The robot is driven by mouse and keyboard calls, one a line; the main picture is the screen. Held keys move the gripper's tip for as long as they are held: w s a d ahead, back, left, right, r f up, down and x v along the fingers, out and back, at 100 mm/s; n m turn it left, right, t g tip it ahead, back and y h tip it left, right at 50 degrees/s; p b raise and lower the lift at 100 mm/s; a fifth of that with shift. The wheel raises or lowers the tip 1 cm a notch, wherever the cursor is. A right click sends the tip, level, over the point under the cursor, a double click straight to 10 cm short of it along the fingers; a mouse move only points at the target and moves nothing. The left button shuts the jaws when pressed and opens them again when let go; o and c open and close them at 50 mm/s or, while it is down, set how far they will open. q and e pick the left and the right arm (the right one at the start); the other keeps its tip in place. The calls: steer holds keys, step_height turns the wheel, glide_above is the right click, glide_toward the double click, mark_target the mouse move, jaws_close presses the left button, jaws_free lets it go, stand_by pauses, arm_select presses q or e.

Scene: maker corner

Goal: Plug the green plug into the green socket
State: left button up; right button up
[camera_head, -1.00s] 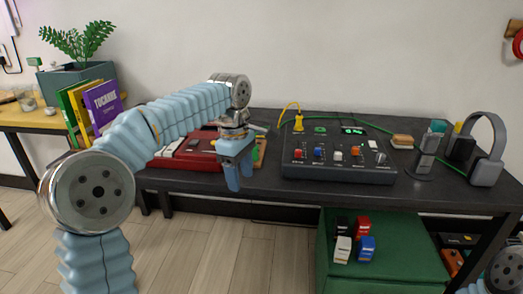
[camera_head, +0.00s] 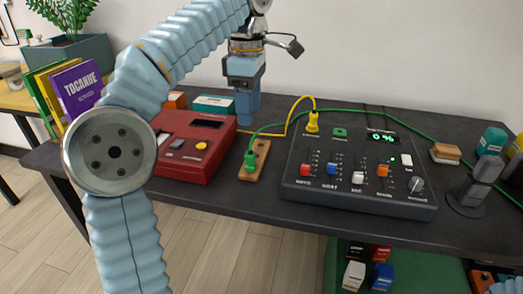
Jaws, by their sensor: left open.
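The green plug (camera_head: 249,164) sits on a small wooden block (camera_head: 262,152) on the dark table, left of the control box. A green cable runs from it behind the box toward the right. The green socket (camera_head: 340,133) is on the upper panel of the control box (camera_head: 352,196) and looks empty. My left gripper (camera_head: 246,118) is open, pointing down, above and behind the wooden block, and apart from the plug. Its two fingers overlap in this view. My right gripper is not in view.
A yellow plug (camera_head: 312,123) stands in the box, its yellow cable looping left behind the block. A red device (camera_head: 186,150) is left of the block. A sandwich-like item (camera_head: 446,153) and a dark stand (camera_head: 474,190) are right of the box. The table's front strip is clear.

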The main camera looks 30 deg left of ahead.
arm_select(q)
steer(key=b, duration=0.3)
glide_above(250, 153)
steer(key=f, duration=0.7)
steer(key=shift+s+d+f, duration=0.1)
steer(key=shift+s+f, duration=0.1)
steer(key=shift+f, duration=0.55)
steer(key=shift+f, duration=0.15)
step_height(250, 153, down, 5)
steer(key=shift+w+b, duration=0.1)
steer(key=shift+b, duration=0.55)
steer(key=c, duration=1)
steer(key=shift+r, duration=0.2)
